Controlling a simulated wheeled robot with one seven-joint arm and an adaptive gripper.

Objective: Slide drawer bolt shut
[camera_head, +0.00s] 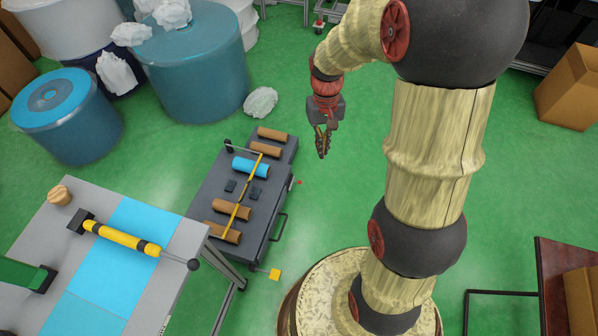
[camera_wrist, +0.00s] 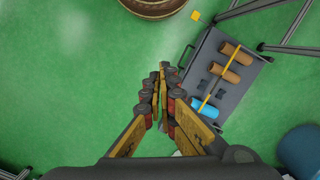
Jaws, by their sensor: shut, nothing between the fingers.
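A low dark grey drawer unit (camera_head: 277,212) stands on the green floor left of my arm in the head view. A bar handle (camera_head: 279,229) sticks out of its right side. A small red-tipped pin (camera_head: 298,182) shows near that side, and a rod with a yellow knob (camera_head: 275,274) shows at the near end. I cannot tell which of these is the drawer bolt. My gripper (camera_head: 323,153) is shut and empty, held above the floor beyond the unit's right side, apart from it. In the wrist view, the unit (camera_wrist: 230,95) and its handle (camera_wrist: 187,56) lie beyond the fingers (camera_wrist: 163,68).
Brown rolls and a blue roll lie on the unit under a yellow bar (camera_head: 236,213). A grey workbench (camera_head: 190,237) stands at the lower left. Blue bins (camera_head: 200,70) stand at the upper left. Green floor is open beneath my gripper. A cardboard box (camera_head: 570,88) is at the right.

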